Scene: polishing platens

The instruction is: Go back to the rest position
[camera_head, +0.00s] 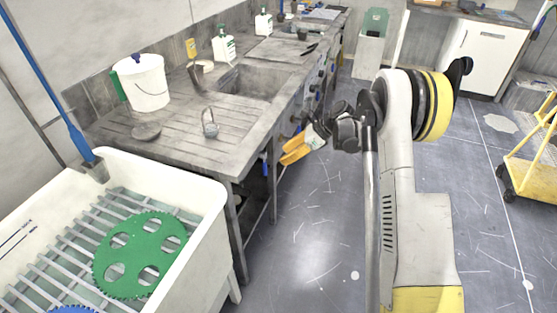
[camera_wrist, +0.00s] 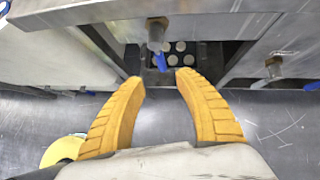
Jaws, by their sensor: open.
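My gripper (camera_head: 296,150) is open and empty, its yellow fingers beside the front of the sink counter, a little below the worktop's edge. In the wrist view the two ribbed yellow fingers (camera_wrist: 160,85) stand apart with nothing between them. Beyond them are a metal fitting with a blue lever (camera_wrist: 159,60) and a dark panel with several pale discs (camera_wrist: 182,66) under the counter. My arm reaches toward the left in the head view.
The grey sink counter (camera_head: 180,150) carries a white bucket (camera_head: 147,85) and bottles. A white tub (camera_head: 212,205) at front left holds a green toothed disc (camera_head: 140,254) on a rack. A yellow cart (camera_head: 525,165) stands right. Open floor (camera_head: 310,240) lies between.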

